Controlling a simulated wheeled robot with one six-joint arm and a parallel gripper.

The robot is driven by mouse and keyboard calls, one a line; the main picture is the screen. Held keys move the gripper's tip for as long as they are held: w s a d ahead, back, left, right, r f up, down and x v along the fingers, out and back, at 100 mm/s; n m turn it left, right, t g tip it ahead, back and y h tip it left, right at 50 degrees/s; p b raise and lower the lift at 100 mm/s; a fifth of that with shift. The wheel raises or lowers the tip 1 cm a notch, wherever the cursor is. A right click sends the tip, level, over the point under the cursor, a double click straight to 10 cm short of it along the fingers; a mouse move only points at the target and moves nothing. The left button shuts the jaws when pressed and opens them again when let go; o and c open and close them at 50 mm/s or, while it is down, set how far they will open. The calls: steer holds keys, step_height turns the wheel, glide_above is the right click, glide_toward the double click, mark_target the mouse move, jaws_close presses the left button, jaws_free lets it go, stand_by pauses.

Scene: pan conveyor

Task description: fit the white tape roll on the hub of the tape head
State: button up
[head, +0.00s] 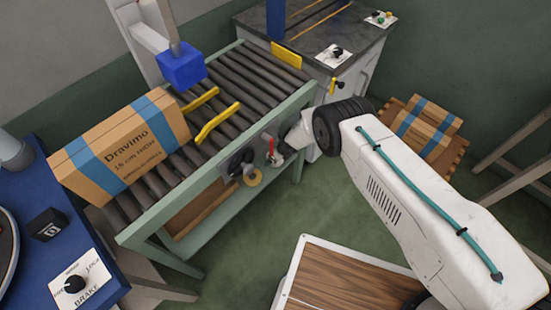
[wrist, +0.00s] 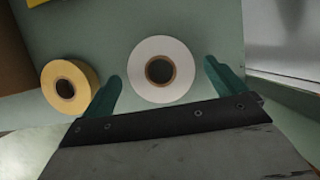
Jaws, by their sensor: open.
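The white tape roll (wrist: 140,70) faces my wrist camera, its dark round hole in the middle. My gripper (wrist: 163,70) is open, with one teal finger on each side of the roll. Gaps show between roll and fingers, so it is not gripped. In the head view my gripper is small and dark, by the conveyor's near side, and I cannot make out the white roll there. A blue block (head: 182,66) on a pale post hangs over the conveyor; I cannot tell whether it is the tape head. No hub can be made out.
A yellow tape roll (wrist: 86,77) is left of the white one, close to the left finger; it also shows in the head view (head: 254,178). A Dravimo carton (head: 125,145) stands on the roller conveyor (head: 265,75). Yellow rails (head: 217,122) lie beside it.

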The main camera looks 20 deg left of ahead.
steer(key=shift+w+a+f, duration=0.1)
steer(key=shift+a+f, duration=0.1)
steer(key=shift+f, duration=0.35)
steer(key=c, duration=1.1)
steer(key=shift+r, duration=0.1)
